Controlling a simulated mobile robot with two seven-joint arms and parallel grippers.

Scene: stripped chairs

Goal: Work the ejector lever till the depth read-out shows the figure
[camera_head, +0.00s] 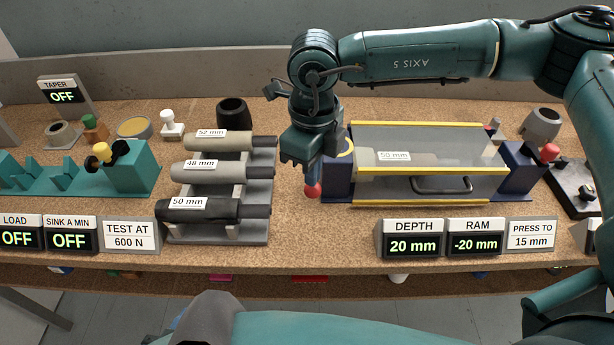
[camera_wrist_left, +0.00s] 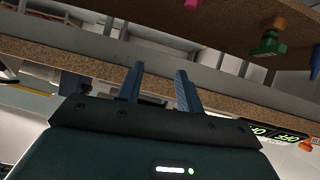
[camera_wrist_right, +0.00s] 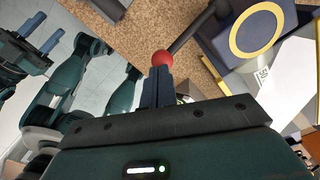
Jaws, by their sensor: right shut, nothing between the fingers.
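A lever with a red ball knob (camera_head: 312,190) stands at the left end of the guarded press (camera_head: 337,178); its dark rod (camera_wrist_right: 192,36) shows in the right wrist view. My right gripper (camera_head: 308,166) is shut and empty, with its fingertips at the red ball (camera_wrist_right: 163,58); I cannot tell whether they touch. The depth read-out (camera_head: 413,246) shows 20 mm, the ram read-out (camera_head: 475,244) shows -20 mm, and a card (camera_head: 530,234) reads PRESS TO 15 mm. My left gripper (camera_wrist_left: 158,78) is open and empty, near the bench edge.
A second red knob (camera_head: 549,152) is at the press's right end. A clear guard (camera_head: 430,140) with yellow edges and a handle covers the press. A rack (camera_head: 217,234) of labelled cylinders stands left of my right gripper. A teal fixture (camera_head: 135,168) is farther left.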

